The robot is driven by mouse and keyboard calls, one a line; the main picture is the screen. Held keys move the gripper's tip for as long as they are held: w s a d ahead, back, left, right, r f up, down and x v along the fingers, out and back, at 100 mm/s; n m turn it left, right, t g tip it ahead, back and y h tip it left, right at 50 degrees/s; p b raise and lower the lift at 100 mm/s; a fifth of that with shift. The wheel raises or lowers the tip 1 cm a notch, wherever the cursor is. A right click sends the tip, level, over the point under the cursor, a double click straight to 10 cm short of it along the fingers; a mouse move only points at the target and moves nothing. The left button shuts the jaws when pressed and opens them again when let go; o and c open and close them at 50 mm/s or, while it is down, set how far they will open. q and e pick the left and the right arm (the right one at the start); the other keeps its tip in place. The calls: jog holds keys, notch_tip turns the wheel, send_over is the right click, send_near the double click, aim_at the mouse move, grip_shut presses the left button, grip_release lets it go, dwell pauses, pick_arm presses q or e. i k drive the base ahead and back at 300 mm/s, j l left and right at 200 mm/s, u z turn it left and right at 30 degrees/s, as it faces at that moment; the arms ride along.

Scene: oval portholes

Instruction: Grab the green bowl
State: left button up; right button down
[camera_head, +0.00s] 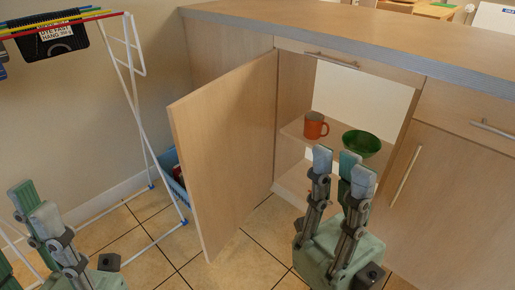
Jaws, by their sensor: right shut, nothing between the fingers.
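The green bowl (361,143) sits on a shelf inside the open cabinet, to the right of an orange mug (315,125). My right gripper (342,166) is in front of the cabinet opening with its fingers pointing up. It is shut and empty. Its fingertips appear just below the bowl in the picture and are apart from it. My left gripper (34,206) is at the lower left edge, partly cut off, far from the bowl. I cannot tell whether it is open or shut.
The cabinet door (228,150) stands open to the left of my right gripper. A countertop (400,40) runs above the shelf. A closed cabinet door (445,200) is on the right. A drying rack (140,100) and a blue basket (172,172) stand at the left. Tiled floor shows between.

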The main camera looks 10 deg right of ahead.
aim_at(365, 144)
jog(key=i+j+z, duration=0.55)
jog(key=z, duration=0.15)
jog(key=i+j+z, duration=0.15)
jog(key=j+z, duration=0.2)
jog(key=j, duration=0.15)
jog(key=i+j+z, duration=0.15)
jog(key=j+z, duration=0.15)
jog(key=j, duration=0.15)
jog(key=j+z, duration=0.3)
jog(key=j, duration=0.25)
jog(key=i+j+z, duration=0.1)
jog(key=j+z, duration=0.15)
jog(key=j, duration=0.3)
